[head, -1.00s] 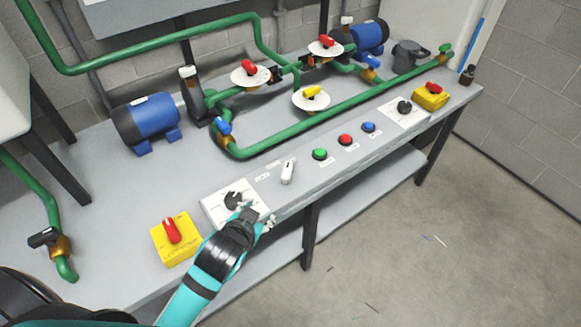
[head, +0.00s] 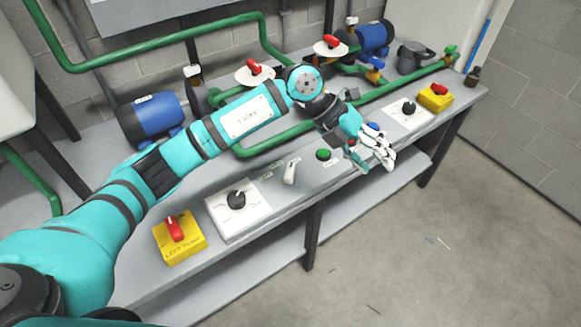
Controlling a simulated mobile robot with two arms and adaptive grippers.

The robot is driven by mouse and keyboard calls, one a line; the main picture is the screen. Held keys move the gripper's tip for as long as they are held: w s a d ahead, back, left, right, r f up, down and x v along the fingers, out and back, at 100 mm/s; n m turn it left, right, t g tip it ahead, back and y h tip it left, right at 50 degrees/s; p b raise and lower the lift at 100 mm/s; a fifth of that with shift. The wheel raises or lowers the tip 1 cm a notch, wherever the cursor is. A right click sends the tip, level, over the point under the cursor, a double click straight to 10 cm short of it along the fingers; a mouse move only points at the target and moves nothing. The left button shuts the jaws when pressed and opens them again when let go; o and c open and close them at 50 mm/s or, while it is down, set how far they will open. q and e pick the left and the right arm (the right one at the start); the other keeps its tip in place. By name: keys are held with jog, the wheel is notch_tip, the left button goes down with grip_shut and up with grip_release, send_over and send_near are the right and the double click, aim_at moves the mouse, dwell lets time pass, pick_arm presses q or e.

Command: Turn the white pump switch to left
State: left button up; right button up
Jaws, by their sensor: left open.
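The white pump switch (head: 290,171) is a small white lever on the grey sloping front panel, between the black knob on a white plate and the green button. Its handle points up with its top leaning slightly right. My left arm reaches over the bench behind it. My left gripper (head: 380,152) is open, to the right of the switch and apart from it, over the front edge near the blue button. It covers most of the red button. My right gripper is not in view.
A black knob (head: 236,199) and a yellow box with a red switch (head: 179,238) sit left of the white switch. The green button (head: 323,154) is just right of it. Green pipes (head: 259,146) and a blue motor (head: 152,117) stand behind.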

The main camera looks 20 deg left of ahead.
pick_arm(q)
jog(key=w+a+n+y, duration=0.1)
jog(key=w+a+y, duration=0.15)
jog(key=a, duration=0.35)
jog(key=w+a+y, duration=0.2)
jog(key=a+y, duration=0.2)
jog(key=a, duration=0.2)
jog(key=n+y, duration=0.2)
jog(key=y, duration=0.1)
send_near(290, 169)
jog(key=f+p, duration=0.1)
jog(key=f, duration=0.8)
jog(key=shift+s+f+p, duration=0.15)
jog(key=shift+s+p, duration=0.05)
jog(key=shift+p, duration=0.2)
grip_shut()
